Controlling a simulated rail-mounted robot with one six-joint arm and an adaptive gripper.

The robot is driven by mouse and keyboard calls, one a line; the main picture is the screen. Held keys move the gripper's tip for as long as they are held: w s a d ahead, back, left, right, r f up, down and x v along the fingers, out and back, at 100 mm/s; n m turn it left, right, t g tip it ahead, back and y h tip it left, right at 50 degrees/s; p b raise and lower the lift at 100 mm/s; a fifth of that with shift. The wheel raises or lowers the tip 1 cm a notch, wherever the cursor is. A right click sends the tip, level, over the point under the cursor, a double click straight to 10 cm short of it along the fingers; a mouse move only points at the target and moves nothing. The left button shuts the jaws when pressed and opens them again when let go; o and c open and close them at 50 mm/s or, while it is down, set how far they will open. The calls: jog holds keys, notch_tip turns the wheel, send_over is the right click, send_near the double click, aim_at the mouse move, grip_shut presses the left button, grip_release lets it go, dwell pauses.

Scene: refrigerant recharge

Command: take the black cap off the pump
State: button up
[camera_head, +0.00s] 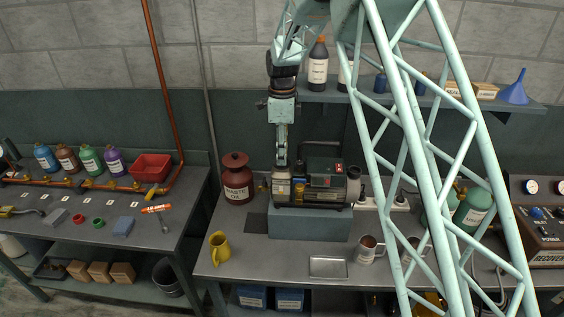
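The pump (325,196), a dark machine with a red-and-black box on top and a carrying handle, stands on a grey-blue block (310,226) on the middle bench. My gripper (282,163) hangs pointing down at the pump's left end, in front of the wall. Its fingertips are close to the pump's upper left side; I cannot tell whether they touch it. The fingers are too small to show whether they are open or shut. I cannot make out the black cap for certain; it may be hidden by my gripper.
A dark red waste oil can (237,182) stands left of the pump. A yellow jug (219,247), a metal tray (328,267) and a metal mug (368,249) sit in front. A shelf (440,101) with bottles is above. My lattice arm link covers much of the right side.

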jog(key=shift+f, duration=0.4)
jog(key=shift+c, duration=0.9)
jog(key=c, duration=0.4)
